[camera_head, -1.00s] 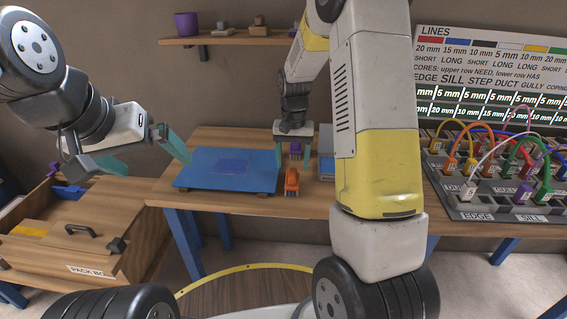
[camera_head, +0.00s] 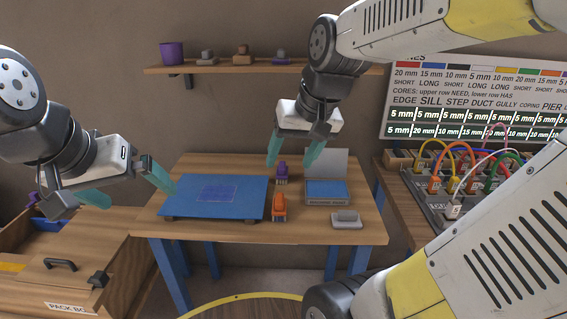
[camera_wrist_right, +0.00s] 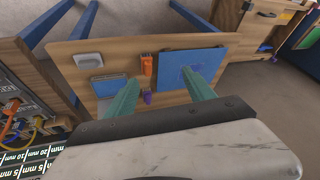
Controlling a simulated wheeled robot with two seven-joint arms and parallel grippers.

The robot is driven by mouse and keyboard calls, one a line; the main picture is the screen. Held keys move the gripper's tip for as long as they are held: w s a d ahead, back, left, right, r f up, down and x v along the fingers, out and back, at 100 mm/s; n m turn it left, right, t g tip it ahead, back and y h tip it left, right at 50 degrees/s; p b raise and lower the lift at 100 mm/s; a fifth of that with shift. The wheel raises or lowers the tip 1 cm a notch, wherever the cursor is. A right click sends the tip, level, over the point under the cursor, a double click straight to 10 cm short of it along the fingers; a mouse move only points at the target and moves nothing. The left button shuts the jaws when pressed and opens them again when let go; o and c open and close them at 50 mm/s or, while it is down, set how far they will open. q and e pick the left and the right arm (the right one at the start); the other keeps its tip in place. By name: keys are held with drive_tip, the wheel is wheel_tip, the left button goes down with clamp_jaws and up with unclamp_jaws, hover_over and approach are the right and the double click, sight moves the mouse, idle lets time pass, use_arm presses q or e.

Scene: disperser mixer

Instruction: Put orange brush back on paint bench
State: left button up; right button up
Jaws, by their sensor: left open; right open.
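The orange brush (camera_head: 279,206) stands on the wooden bench (camera_head: 240,231), just right of the blue board (camera_head: 238,195). It also shows in the right wrist view (camera_wrist_right: 147,66). A purple brush (camera_head: 282,172) stands behind it. My right gripper (camera_head: 294,152) is open and empty, above the back of the bench near the purple brush and apart from the orange one. In the right wrist view its fingers (camera_wrist_right: 160,97) are spread with nothing between them. My left gripper (camera_head: 135,192) is open and empty, at the bench's left side.
A blue pad in an open case (camera_head: 327,192) and a grey block (camera_head: 346,219) are on the bench's right. A shelf (camera_head: 230,69) with a purple cup (camera_head: 172,53) hangs behind. The cable panel (camera_head: 440,200) is at right, the pack box (camera_head: 85,275) at left.

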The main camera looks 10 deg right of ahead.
drive_tip(key=s+n+t, duration=0.1)
drive_tip(key=s, duration=0.5)
drive_tip(key=shift+a+r+t, duration=0.3)
idle(0.6)
